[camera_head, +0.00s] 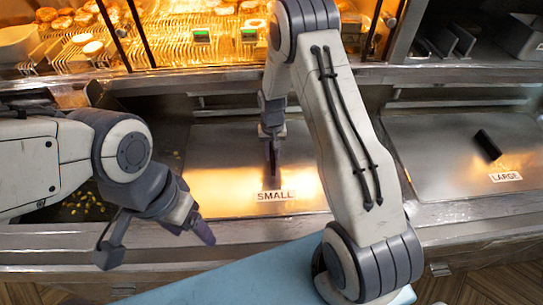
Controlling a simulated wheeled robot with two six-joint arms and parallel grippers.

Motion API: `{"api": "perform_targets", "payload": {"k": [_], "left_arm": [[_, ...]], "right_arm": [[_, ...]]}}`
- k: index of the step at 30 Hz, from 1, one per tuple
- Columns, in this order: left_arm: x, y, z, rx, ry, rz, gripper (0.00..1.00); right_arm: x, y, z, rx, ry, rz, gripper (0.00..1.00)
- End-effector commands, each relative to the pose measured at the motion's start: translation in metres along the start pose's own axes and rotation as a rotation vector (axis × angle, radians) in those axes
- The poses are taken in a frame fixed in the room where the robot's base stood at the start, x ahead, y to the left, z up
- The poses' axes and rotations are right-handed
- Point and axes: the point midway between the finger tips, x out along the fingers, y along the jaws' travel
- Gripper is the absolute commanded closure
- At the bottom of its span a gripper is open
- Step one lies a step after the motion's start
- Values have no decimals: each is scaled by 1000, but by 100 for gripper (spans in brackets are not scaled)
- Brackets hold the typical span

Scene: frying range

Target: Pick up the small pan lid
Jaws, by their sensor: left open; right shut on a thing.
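The small pan lid (225,190) is a flat shiny metal plate with a white "SMALL" label, in the middle of the counter. My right gripper (272,172) points down over it and is shut on its handle, which the fingers mostly hide. The lid looks flat; I cannot tell whether it is raised at all. My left gripper (155,244) is open and empty, at the counter's front edge left of the lid.
The large pan lid (440,150), with a black handle and "LARGE" label, lies to the right. Lit racks of food (190,40) stand behind the counter. Small yellow bits (85,205) lie in the dark area at left. My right arm hides part of the middle.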

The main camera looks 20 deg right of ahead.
Motion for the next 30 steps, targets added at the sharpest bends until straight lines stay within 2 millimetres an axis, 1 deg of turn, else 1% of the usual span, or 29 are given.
{"api": "perform_targets", "payload": {"k": [5,10,14,21,24,30], "left_arm": [[10,-1,0,-1,0,0,30],[21,-2,1,-3,0,0,30],[30,-2,2,-5,0,0,30],[47,-3,2,-6,0,0,30],[52,-4,3,-5,0,0,30],[57,-4,3,-5,0,0,30]], "right_arm": [[-14,0,-2,0,7,-2,100],[-37,0,-2,0,9,-2,100],[-49,21,10,4,5,-1,100],[-77,63,33,5,8,-1,100],[-88,78,41,5,7,0,100],[-102,96,52,2,5,0,100]]}}
